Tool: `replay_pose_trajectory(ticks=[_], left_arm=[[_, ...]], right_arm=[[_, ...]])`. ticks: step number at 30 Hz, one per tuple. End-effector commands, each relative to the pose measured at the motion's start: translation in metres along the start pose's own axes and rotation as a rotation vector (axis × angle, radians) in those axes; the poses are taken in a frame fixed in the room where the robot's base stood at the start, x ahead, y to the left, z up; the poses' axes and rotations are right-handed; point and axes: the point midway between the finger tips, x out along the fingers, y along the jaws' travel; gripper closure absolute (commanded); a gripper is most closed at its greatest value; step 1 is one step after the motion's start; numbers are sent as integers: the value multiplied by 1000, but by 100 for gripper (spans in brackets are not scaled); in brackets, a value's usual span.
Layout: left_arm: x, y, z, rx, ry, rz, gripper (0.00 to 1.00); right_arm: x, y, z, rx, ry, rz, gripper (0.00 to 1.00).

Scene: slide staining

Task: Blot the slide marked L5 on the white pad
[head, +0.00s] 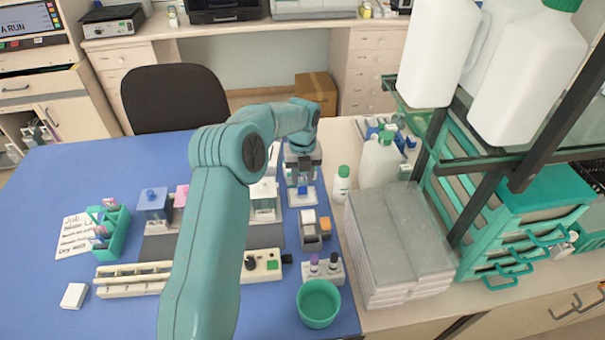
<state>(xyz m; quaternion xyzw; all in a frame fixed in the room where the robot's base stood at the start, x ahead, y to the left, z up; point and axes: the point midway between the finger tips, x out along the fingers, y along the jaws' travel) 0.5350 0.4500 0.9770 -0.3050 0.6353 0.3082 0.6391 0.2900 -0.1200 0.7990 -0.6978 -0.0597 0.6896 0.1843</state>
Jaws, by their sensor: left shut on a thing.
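My left gripper (303,176) points down at the right side of the blue mat, behind the small blocks. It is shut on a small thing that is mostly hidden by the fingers. Just below is a white base with a blue part (303,190); I cannot tell whether they touch. No L5 mark can be read from here. A small white pad-like block (73,296) lies on the mat at the front left. A cream slide rack (130,279) with slots stands beside it, partly hidden by my arm. My right gripper is not in view.
Staining jars, one blue (153,203) and one whitish (263,207), stand on a dark tray behind my arm. A green cup (318,303) is at the front. Stacked grey slabs (400,245) and a green drawer rack (515,225) fill the right. The mat's left back is clear.

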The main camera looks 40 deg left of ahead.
Motion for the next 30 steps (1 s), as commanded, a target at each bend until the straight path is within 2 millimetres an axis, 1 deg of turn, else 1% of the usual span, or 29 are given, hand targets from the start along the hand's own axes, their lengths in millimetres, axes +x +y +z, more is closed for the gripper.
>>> replay_pose_trajectory(ticks=[1, 14, 20, 30], left_arm=[[16, 1, -4, 2, 15, 7, 97], [14, 1, -4, 2, 16, 7, 97], [-3, 1, -4, 2, 14, 6, 97], [-41, 0, -1, 1, 5, 2, 97]], right_arm=[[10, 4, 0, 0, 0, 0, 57], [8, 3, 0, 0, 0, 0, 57], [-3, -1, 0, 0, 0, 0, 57], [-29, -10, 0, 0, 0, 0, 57]])
